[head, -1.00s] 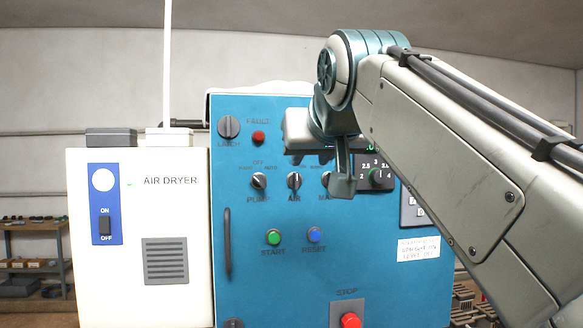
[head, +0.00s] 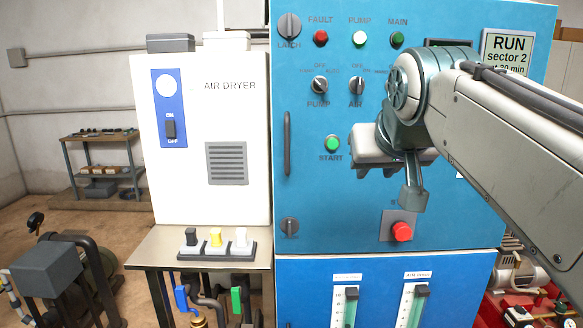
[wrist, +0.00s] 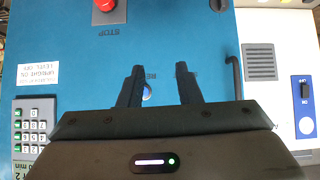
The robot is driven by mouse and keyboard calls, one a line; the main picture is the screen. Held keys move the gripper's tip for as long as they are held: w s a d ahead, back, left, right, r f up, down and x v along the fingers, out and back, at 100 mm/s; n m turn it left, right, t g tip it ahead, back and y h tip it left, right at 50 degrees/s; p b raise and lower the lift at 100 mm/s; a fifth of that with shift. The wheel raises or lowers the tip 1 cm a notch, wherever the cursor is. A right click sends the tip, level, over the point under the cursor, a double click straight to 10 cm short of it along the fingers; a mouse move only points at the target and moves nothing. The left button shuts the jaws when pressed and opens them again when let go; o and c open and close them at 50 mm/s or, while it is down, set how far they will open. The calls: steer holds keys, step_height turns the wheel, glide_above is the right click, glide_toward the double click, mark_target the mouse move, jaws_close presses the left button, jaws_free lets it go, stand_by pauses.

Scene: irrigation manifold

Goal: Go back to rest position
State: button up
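My gripper (wrist: 159,67) is open and empty in the wrist view, its two dark fingers apart in front of the blue control panel (wrist: 190,30). A blue button shows between the fingers, its label partly hidden. In the head view my arm reaches in from the right, and its end is in front of the control panel (head: 310,210), right of the green START button (head: 332,144) and above the red STOP button (head: 402,232). My arm hides part of the panel's right side. I see no contact between my gripper and the panel.
Pump equipment (head: 55,270) sits lower left. A shelf (head: 100,165) stands at the back left, with open floor before it.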

steer(key=s+f+g, duration=0.2)
steer(key=s+f, duration=0.3)
steer(key=f, duration=0.5)
steer(key=s+f+g, duration=0.2)
steer(key=s+f, duration=0.3)
steer(key=f, duration=0.5)
steer(key=s+d+f+g, duration=0.1)
steer(key=s+f, duration=0.4)
steer(key=f, duration=0.5)
steer(key=shift+f+g, duration=0.2)
steer(key=shift+g, duration=0.5)
steer(key=shift+w, duration=0.1)
